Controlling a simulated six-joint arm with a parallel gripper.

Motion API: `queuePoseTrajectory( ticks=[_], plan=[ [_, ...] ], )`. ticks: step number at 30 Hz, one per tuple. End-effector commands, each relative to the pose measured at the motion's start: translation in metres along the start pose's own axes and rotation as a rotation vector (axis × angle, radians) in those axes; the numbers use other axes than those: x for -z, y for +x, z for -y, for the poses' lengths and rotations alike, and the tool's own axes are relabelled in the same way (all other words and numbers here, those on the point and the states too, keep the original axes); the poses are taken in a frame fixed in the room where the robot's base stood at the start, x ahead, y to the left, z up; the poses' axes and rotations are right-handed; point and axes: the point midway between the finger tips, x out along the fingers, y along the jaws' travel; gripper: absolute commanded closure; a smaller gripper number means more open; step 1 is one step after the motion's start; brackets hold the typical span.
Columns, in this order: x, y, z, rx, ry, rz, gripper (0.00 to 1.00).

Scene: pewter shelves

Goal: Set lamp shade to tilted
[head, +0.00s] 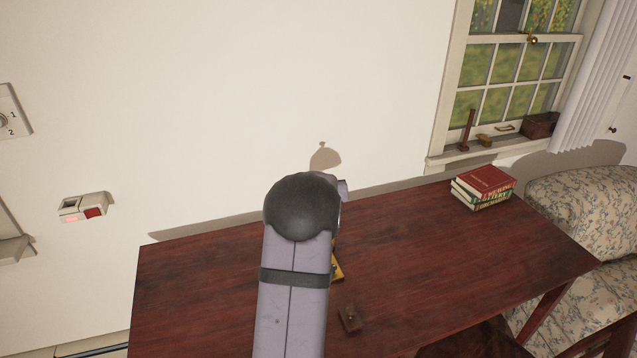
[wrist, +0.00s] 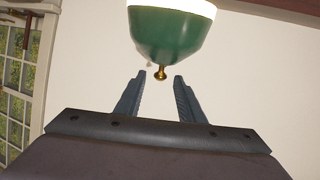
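The lamp shade (wrist: 170,35) is green with a bright white rim and a small brass knob (wrist: 160,75) at its end. It shows at the top of the wrist view, which appears turned over. My gripper (wrist: 160,80) is open, its two fingers pointing at the shade with the knob between or just beyond the tips. I cannot tell whether either finger touches it. In the head view my own arm hides the lamp and the gripper. A rounded shadow with a small knob falls on the wall there.
A dark red wooden table (head: 440,260) fills the lower middle. A stack of books (head: 483,187) stands at its back right, and a small brown box (head: 350,318) lies near my arm. A yellow object (head: 338,268) is partly hidden. A floral armchair (head: 580,200) stands right.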

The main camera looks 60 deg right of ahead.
Motion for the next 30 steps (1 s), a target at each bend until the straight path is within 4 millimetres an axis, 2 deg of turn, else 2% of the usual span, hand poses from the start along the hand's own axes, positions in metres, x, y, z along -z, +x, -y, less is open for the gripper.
queuePoseTrajectory(
  ticks=[12,16,17,27,28,30],
  plan=[
    [0.0,-0.006,0.0,0.0,0.001,0.0,0.65],
    [0.001,-0.006,0.0,-0.002,0.001,-0.004,0.96],
    [0.001,-0.006,0.0,-0.003,0.002,-0.007,1.0],
    [0.021,-0.019,-0.002,-0.077,0.007,-0.109,1.0],
    [0.022,-0.021,0.003,-0.08,0.006,-0.113,1.0],
    [0.015,-0.027,0.043,-0.021,-0.008,-0.057,1.0]
  ],
)
